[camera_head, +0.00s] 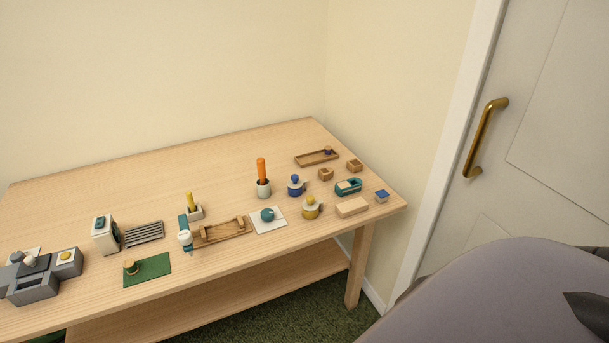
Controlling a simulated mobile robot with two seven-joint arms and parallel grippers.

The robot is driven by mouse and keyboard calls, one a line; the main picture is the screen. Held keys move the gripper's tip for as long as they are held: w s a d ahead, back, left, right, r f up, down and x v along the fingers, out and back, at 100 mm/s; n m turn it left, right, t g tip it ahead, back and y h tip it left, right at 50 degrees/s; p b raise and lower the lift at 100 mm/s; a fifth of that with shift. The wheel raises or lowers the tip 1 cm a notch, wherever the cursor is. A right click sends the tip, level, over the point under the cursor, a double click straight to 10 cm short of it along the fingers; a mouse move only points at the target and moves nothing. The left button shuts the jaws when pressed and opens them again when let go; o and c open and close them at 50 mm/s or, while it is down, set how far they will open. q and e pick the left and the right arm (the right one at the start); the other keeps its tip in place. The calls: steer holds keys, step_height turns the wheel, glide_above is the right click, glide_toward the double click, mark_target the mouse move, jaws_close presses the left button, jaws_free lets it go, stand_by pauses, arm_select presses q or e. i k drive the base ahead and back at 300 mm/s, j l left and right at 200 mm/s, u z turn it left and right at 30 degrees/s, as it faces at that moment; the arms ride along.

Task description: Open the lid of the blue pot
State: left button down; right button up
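The blue pot (296,189) stands upright on the right half of the wooden table (150,190). It is small, with a pale part around its side and a round blue knob on top. Its lid (295,179) appears to sit on it, though the seam is too small to make out.
A white door (550,130) is at right.

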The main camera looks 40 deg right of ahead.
mark_target(295, 181)
steer(key=i+z, duration=0.1)
steer(key=z, duration=1.25)
